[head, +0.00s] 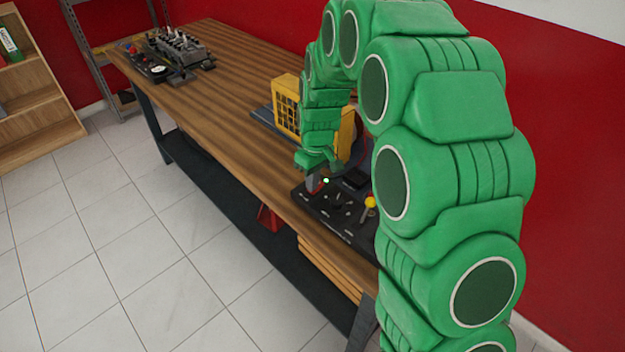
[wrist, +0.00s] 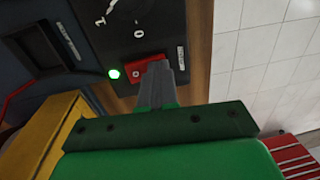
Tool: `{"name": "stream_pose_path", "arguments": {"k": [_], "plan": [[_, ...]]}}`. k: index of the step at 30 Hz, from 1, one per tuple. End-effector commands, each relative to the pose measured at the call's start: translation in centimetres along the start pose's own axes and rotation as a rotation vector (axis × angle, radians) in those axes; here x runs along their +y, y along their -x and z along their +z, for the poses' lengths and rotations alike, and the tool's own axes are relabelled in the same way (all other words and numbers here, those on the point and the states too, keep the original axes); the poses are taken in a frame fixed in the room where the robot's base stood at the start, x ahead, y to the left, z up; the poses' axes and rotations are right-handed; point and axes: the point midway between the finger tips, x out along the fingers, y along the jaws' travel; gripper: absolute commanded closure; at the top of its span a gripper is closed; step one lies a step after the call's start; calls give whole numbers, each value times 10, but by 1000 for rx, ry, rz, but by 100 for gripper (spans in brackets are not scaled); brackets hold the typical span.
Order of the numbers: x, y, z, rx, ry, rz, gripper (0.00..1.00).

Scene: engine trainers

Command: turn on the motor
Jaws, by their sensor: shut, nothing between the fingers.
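A black control panel (head: 338,212) lies near the table's front edge, before the yellow motor (head: 287,104). In the wrist view, a red switch (wrist: 134,72) with a white "O" sits on the panel (wrist: 120,35). A green light (wrist: 114,73) glows beside it and also shows in the head view (head: 326,180). My gripper (head: 312,183) is shut and empty, low over the panel at the switch. In the wrist view its fingertips (wrist: 156,66) overlap the switch's right part and hide it. I cannot tell whether they touch it.
A yellow-knobbed lever (head: 370,203) stands on the panel at the right. Another engine trainer (head: 178,48) sits at the table's far left end. The wooden tabletop (head: 215,85) between them is clear. Shelves (head: 35,95) stand at the left.

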Motion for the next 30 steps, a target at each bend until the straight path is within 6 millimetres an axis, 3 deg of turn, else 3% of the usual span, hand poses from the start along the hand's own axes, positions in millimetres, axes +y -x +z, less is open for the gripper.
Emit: {"name": "stream_pose_path", "arguments": {"k": [17,30], "plan": [[14,5,0,-1,-1,-1,100],[14,10,0,-1,0,-1,100]]}}
